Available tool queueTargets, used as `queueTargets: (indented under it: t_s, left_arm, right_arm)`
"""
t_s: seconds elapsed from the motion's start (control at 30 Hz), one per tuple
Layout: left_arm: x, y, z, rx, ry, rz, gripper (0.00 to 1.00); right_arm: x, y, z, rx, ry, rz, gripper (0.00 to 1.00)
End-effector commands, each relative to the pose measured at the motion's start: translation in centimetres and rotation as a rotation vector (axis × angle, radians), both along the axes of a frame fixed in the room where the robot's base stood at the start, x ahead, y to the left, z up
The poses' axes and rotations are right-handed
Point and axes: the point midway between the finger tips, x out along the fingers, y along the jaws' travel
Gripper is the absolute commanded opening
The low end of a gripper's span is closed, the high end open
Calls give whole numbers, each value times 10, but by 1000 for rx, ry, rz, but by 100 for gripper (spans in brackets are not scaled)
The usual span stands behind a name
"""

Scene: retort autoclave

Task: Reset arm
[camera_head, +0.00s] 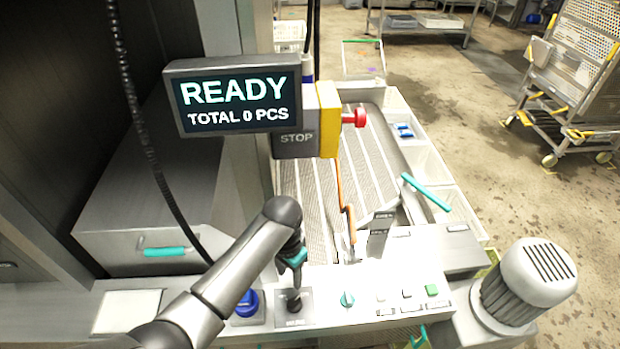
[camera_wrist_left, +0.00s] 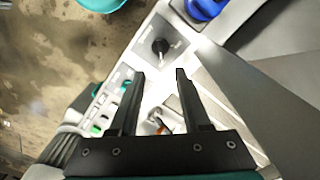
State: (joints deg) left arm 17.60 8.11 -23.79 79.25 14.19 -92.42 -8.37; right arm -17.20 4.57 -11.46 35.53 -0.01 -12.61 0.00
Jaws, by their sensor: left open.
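My left arm reaches in from the lower left in the head view. Its gripper (camera_head: 292,260) hangs just above the control panel (camera_head: 330,318), near a black lever knob (camera_head: 294,300). In the left wrist view the two black fingers (camera_wrist_left: 160,76) are apart with nothing held between them. The black knob (camera_wrist_left: 160,46) lies beyond the fingertips there. A blue button (camera_head: 247,303) sits left of the knob and also shows in the wrist view (camera_wrist_left: 205,8). My right gripper is not in view.
A display (camera_head: 235,95) reads "READY TOTAL 0 PCS". A slatted conveyor (camera_head: 310,190) runs behind the panel. A teal knob (camera_head: 347,298), green button (camera_head: 432,290) and motor (camera_head: 530,280) stand to the right.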

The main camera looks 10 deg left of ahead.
Motion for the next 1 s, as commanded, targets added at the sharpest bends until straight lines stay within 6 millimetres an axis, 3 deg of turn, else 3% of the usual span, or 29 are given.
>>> queueTargets:
  t_s: [0.27,0.47,0.7,1.0]
  left_arm:
    - [-14,-4,-1,-20,-16,10,48]
    - [-58,-9,5,-70,-80,72,48]
    - [-112,6,32,-99,-175,188,48]
    - [-152,27,66,-92,-252,286,48]
  right_arm:
    - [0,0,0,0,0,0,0]
    - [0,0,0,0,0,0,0]
    - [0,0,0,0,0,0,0]
    - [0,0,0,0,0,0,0]
